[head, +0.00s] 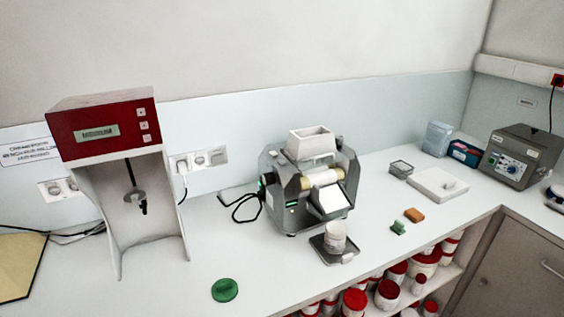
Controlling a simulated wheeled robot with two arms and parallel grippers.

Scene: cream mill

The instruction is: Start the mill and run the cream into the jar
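The mill (275,168) stands on the bench in the middle of the head view, a grey machine with pale rollers (320,179) between its side plates. A white hopper (312,143) sits on top, and a pale sloping plate (334,200) shows at the front. Small green marks or lights show on its left side; I cannot tell whether it is running. A whitish jar (335,236) stands upright on a small dark platform (322,248) in front of the mill, below the plate. Its contents are too small to tell. Neither of my grippers is in view.
A green round lid (225,290) lies on the bench front. A red-topped mixer (103,128) stands left. Green (398,228) and orange (414,215) pieces lie right of the jar, with a white flat device (438,185) behind. A grey control box (522,156) stands far right. Red-lidded tubs fill the shelf below.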

